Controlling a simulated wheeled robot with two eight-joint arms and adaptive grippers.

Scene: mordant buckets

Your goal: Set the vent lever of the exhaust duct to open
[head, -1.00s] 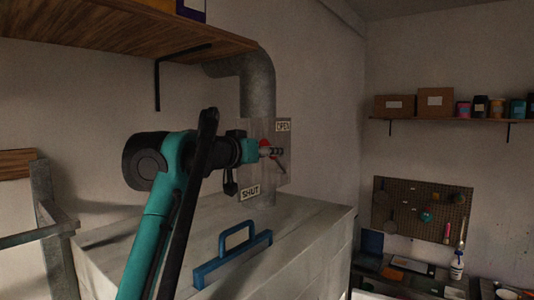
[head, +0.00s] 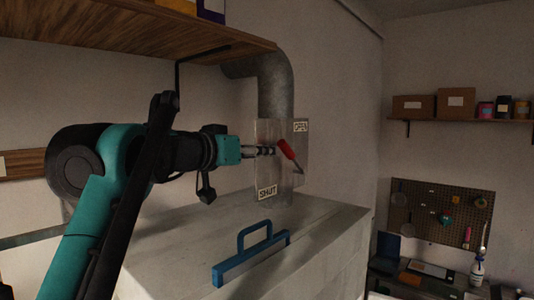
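The vent lever (head: 287,149) has a red handle and is mounted on a grey plate (head: 270,168) on the exhaust duct (head: 275,88). The handle slants up and left from its lower end near the plate's right edge. An OPEN label (head: 301,126) sits at the plate's upper right and a SHUT label (head: 267,192) at its lower left. The red end lies nearer the OPEN label in the picture. My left gripper (head: 270,150) points at the lever from the left, its tips just left of the handle. Contact and finger opening are too small to tell. My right gripper is out of view.
A wooden shelf (head: 130,35) with a black bracket overhangs my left arm. A pegboard (head: 440,212) and a shelf with boxes (head: 455,103) are at the right.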

